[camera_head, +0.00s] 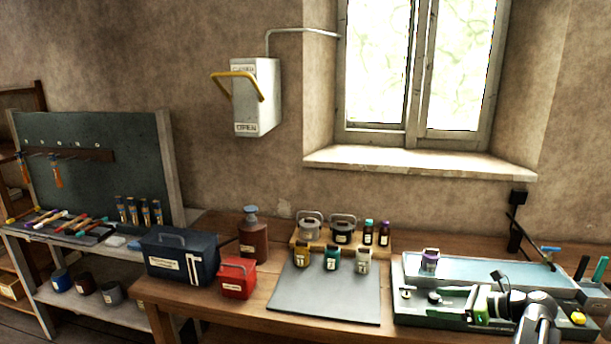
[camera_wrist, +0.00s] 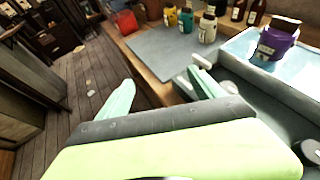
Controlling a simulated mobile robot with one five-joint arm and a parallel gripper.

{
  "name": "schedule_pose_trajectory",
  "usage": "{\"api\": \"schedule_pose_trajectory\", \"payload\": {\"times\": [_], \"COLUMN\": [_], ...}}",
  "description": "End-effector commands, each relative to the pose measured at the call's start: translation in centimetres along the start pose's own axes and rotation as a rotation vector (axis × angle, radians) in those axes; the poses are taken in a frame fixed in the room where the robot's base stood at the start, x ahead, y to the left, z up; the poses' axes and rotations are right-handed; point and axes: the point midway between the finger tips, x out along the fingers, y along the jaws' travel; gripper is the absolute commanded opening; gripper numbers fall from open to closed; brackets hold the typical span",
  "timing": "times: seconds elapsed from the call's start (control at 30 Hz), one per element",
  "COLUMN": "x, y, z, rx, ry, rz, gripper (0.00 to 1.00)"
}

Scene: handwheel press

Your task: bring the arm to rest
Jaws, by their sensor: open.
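My gripper (camera_wrist: 160,90) is open and empty in the wrist view, with its two pale green fingers spread apart. Beyond the fingers lie the wooden floor, the bench edge and part of the grey mat. In the head view my lime-green gripper (camera_head: 482,303) is low at the right, over the grey-green bench unit (camera_head: 415,310). Its fingertips are hard to make out there. A purple jar (camera_head: 430,261) stands on the pale blue panel (camera_head: 480,270) behind the gripper, apart from it. The jar also shows in the wrist view (camera_wrist: 274,44).
The grey mat (camera_head: 325,300) has a bare front, with several small jars at its back edge. A red box (camera_head: 237,279), a dark blue toolbox (camera_head: 180,258) and a brown pump bottle (camera_head: 252,235) stand left of it. A wall box (camera_head: 256,97) has a yellow handle.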

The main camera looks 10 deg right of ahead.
Motion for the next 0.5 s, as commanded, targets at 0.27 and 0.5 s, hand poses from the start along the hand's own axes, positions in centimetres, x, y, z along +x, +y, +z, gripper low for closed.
{"api": "schedule_pose_trajectory", "payload": {"times": [0.27, 0.5], "x": [18.3, 27.5], "y": [12.5, 25.2], "z": [3.5, 1.7], "rx": [-0.249, -0.777], "ry": [0.182, 0.382], "rz": [0.336, 0.642], "gripper": [0.77, 0.77]}}
